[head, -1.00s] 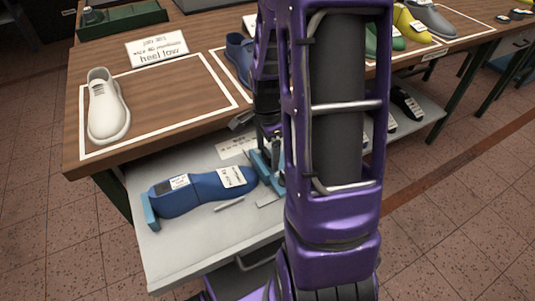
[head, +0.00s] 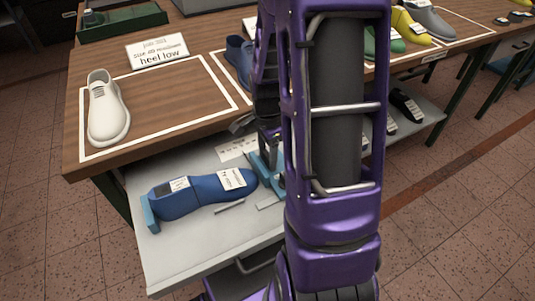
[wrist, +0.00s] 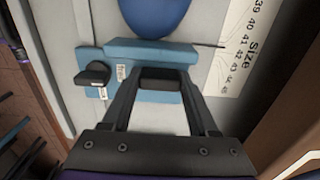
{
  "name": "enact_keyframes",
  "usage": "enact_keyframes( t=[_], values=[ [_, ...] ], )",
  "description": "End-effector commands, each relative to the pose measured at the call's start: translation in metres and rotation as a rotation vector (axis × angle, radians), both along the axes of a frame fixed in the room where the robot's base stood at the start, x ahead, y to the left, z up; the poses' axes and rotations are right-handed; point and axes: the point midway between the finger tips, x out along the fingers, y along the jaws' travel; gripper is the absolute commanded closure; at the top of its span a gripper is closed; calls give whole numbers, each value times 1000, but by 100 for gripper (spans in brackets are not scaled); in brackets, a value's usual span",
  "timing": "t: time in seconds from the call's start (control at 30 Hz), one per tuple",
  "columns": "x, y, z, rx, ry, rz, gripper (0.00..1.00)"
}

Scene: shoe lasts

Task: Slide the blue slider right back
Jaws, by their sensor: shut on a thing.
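The blue slider (wrist: 150,51) is a light-blue block across the tray, with a black knob (wrist: 94,74) on its left part in the wrist view. In the head view the slider (head: 266,172) is partly hidden behind my arm. My gripper (wrist: 161,78) is shut on the slider's rear part. The dark-blue shoe last (wrist: 155,14) lies just ahead of the slider; I cannot tell whether they touch. In the head view the last (head: 203,192) lies lengthwise, its other end by a light-blue end stop (head: 149,214).
A size scale (wrist: 247,40) lies right of the slider in the wrist view, with a thin pointer reaching towards it. The grey pull-out tray (head: 190,255) sits below the wooden tabletop (head: 165,90), which holds a white shoe (head: 106,108) and a label card (head: 157,50).

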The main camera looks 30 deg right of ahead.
Motion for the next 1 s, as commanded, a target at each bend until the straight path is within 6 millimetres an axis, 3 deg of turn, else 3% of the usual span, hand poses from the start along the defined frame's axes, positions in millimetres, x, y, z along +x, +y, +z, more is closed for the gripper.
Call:
enact_keyframes(
  t=[0.2,0.5,0.6,0.93,0.97,1.0],
  values=[
    [0,-8,1,0,0,-3,100],
    [-1,-75,1,-1,-2,-5,100],
    [-2,-87,1,-1,-2,-4,100],
    [-3,-94,1,-6,-4,-1,100],
    [-3,-94,1,-6,-4,-1,39],
    [-3,-94,1,-6,-4,-1,31]
  ],
)
